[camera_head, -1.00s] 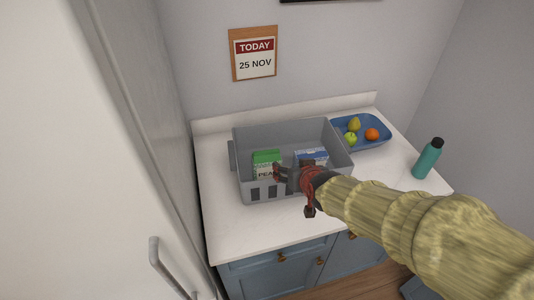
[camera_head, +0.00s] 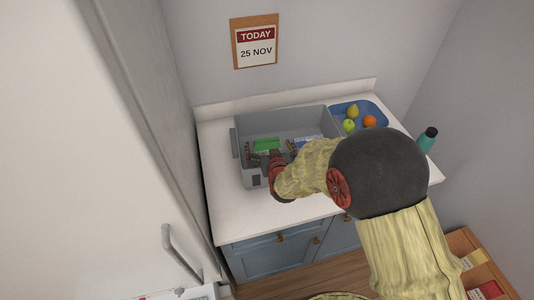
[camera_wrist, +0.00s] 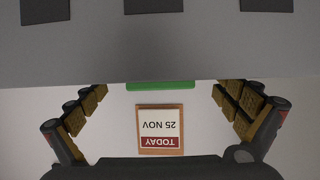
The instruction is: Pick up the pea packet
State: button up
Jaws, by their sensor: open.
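The pea packet, a box with a green top (camera_head: 267,145), stands in the grey crate (camera_head: 285,121) on the counter. Its lower part is hidden behind my gripper. My gripper (camera_head: 270,154) is open at the crate's front side, with its fingers spread to the left and right of the packet. In the wrist view the packet shows as a thin green strip (camera_wrist: 160,86) between the open fingers (camera_wrist: 160,98), and the crate's slotted front wall (camera_wrist: 160,50) fills the upper part. I cannot tell whether the fingers touch the packet.
A blue and white packet (camera_head: 305,142) is in the crate to the right, partly hidden by my arm. A blue tray (camera_head: 378,108) of fruit stands behind at the right, and a teal bottle (camera_head: 426,141) is near the counter's right end. The counter's front left (camera_head: 232,214) is clear.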

jog(key=shift+x, duration=1.35)
jog(key=shift+c, duration=1.3)
jog(key=c, duration=1.9)
